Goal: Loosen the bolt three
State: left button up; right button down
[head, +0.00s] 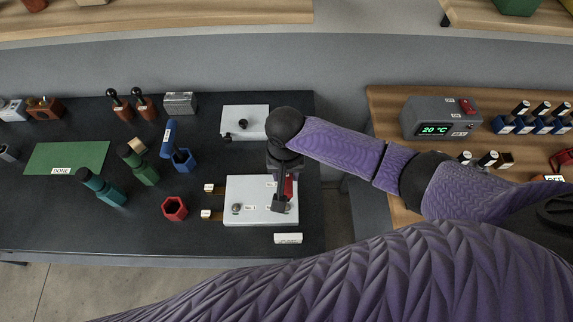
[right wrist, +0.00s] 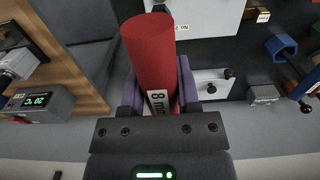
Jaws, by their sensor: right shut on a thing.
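My right gripper (head: 281,195) is shut on a red cylindrical tool (head: 290,187) and holds it over the right part of a light grey plate (head: 262,190). In the right wrist view the red tool (right wrist: 152,52) stands between the fingers, and its label reads "8 mm". A round bolt head (head: 237,208) shows at the plate's lower left, beside a small label. The plate also shows in the right wrist view (right wrist: 205,17), with a "No. 2" label. The tool's far end and anything beneath it are hidden, so I cannot tell whether it touches a bolt. My left gripper is out of view.
A second light plate (head: 245,120) with dark knobs lies behind. A grey box (head: 430,117) showing 20 °C stands right.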

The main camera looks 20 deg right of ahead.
jog(key=shift+r, duration=0.1)
jog(key=shift+f+b, duration=1.05)
jog(key=shift+f, duration=1.4)
jog(key=shift+f+b, duration=0.85)
jog(key=shift+f, duration=0.75)
